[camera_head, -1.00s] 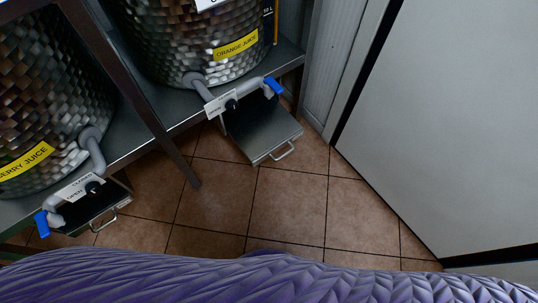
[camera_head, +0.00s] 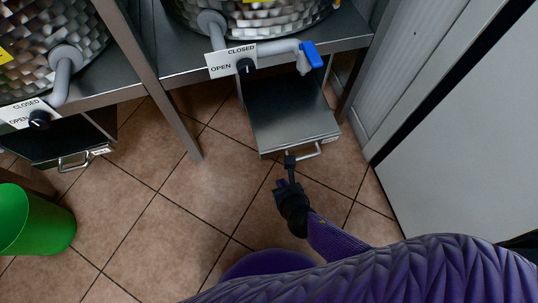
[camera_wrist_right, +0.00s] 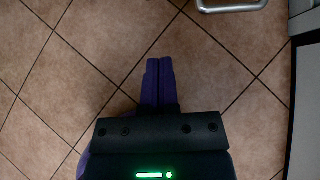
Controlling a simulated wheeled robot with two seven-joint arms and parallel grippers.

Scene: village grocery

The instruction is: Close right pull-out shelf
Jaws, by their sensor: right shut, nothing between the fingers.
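The right pull-out shelf (camera_head: 292,112) is a flat metal tray. It sticks out from under the right juice dispenser's tap. Its handle (camera_head: 305,152) is a thin metal bar on the front edge, and it also shows at the top of the right wrist view (camera_wrist_right: 232,7). My right gripper (camera_head: 290,162) is close to the front edge, at the left end of the handle. In the right wrist view the fingers (camera_wrist_right: 159,62) are shut together, empty, and apart from the handle. My left gripper is not in view.
A left pull-out shelf (camera_head: 62,140) is under the left tap. A metal table leg (camera_head: 176,122) stands between the shelves. A green bin (camera_head: 34,220) is at lower left. A large pale panel (camera_head: 470,130) stands at right. The tiled floor (camera_head: 185,215) between is clear.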

